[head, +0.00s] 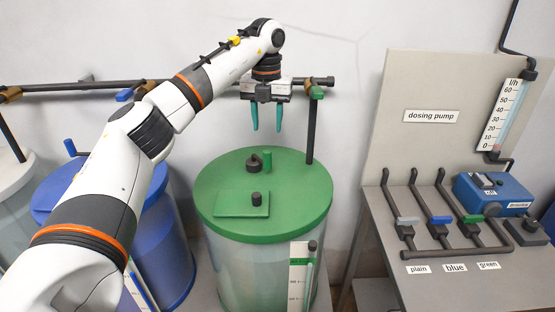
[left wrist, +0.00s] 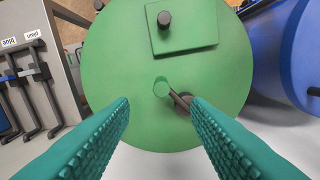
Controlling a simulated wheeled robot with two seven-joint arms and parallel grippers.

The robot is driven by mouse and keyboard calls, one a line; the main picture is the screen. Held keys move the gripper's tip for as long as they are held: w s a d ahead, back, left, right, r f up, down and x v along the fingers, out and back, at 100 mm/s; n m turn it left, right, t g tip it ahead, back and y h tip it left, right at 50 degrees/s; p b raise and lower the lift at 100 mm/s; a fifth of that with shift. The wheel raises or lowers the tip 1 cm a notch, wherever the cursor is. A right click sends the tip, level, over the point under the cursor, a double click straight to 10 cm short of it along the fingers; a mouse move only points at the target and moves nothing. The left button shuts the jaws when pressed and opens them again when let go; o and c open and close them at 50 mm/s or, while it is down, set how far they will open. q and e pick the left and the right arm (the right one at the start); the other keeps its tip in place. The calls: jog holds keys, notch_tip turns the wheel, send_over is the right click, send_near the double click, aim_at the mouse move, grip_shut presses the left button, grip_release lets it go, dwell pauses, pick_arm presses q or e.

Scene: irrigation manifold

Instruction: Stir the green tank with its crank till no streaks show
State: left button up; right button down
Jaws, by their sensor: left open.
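The green tank (head: 208,205) stands in the middle of the head view, with a flat green lid and a pale, see-through wall. I cannot make out streaks through the wall. Its crank has a dark hub (head: 254,163) and an upright green handle (head: 267,160) on the lid. In the left wrist view the green handle (left wrist: 161,88) shows end-on, joined by a short dark arm to the hub (left wrist: 184,103). My left gripper (head: 267,130) is open and empty above the handle, apart from it. In the left wrist view the handle lies between the teal fingers (left wrist: 159,108).
A green hatch (head: 235,205) with a black knob (head: 257,198) sits on the lid. A dark pipe (head: 311,135) with a green valve rises behind the lid. A blue tank (head: 172,240) stands left, and a dosing pump bench (head: 385,235) right. A level gauge (head: 299,265) fronts the tank.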

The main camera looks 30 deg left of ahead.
aim_at(267, 151)
pick_arm(q)
jog(key=f, duration=0.1)
jog(key=f+p, duration=0.1)
jog(key=f, duration=0.3)
jog(key=shift+s+a, duration=0.2)
jog(key=shift+a, duration=0.1)
notch_tip(267, 151, down, 5)
jog(key=shift+w+d+f+p, duration=0.1)
jog(key=shift+d+p, duration=0.05)
jog(key=shift+p, duration=0.7)
jog(key=shift+f, duration=0.5)
pick_arm(e)
jog(key=r, duration=0.1)
jog(key=s+a+r, duration=0.1)
jog(key=r, duration=0.1)
jog(key=shift+s+a, duration=0.2)
jog(key=shift+s, duration=0.1)
